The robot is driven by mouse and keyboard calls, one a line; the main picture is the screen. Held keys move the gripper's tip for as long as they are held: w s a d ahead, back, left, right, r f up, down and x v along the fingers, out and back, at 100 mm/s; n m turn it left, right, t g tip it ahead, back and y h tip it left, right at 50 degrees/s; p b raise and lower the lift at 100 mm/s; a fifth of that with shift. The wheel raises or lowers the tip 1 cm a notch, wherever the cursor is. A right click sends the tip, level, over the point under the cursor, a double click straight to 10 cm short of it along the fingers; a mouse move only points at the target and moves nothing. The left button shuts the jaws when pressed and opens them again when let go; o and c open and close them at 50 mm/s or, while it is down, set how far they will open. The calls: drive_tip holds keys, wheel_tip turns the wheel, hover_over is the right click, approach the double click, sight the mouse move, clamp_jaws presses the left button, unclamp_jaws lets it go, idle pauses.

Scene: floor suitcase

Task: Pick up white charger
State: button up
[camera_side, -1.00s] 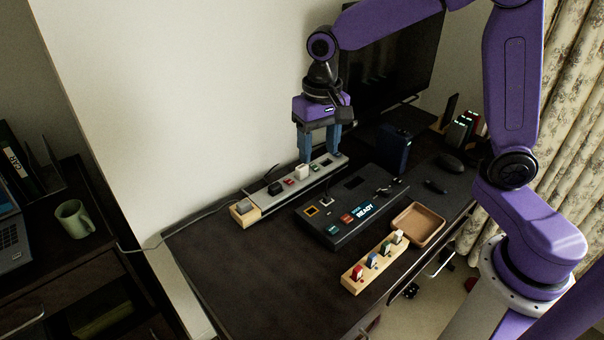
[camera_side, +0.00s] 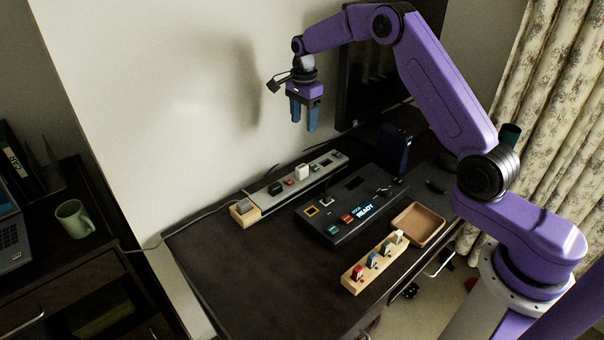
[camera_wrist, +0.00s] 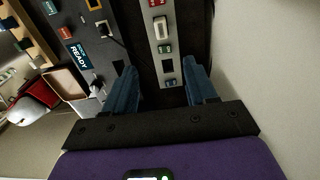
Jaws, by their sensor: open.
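A black console (camera_side: 330,229) with a READY display lies beside the strip. A wooden block (camera_side: 357,287) with coloured pieces and an empty wooden tray (camera_side: 431,240) are nearer the front edge. A monitor (camera_side: 360,95) stands behind. The desk's left front is clear.

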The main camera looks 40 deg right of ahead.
hover_over(302, 166)
drive_tip(key=f, duration=1.1)
drive_tip(key=shift+s+d+f, duration=0.15)
drive_tip(key=shift+s+f, duration=0.05)
drive_tip(key=shift+f, duration=0.2)
drive_tip(key=shift+w+a+f, duration=0.1)
drive_tip(key=shift+f, duration=1.25)
drive_tip(key=shift+w+a+f, duration=0.1)
drive_tip(key=shift+f, duration=1.25)
clamp_jaws()
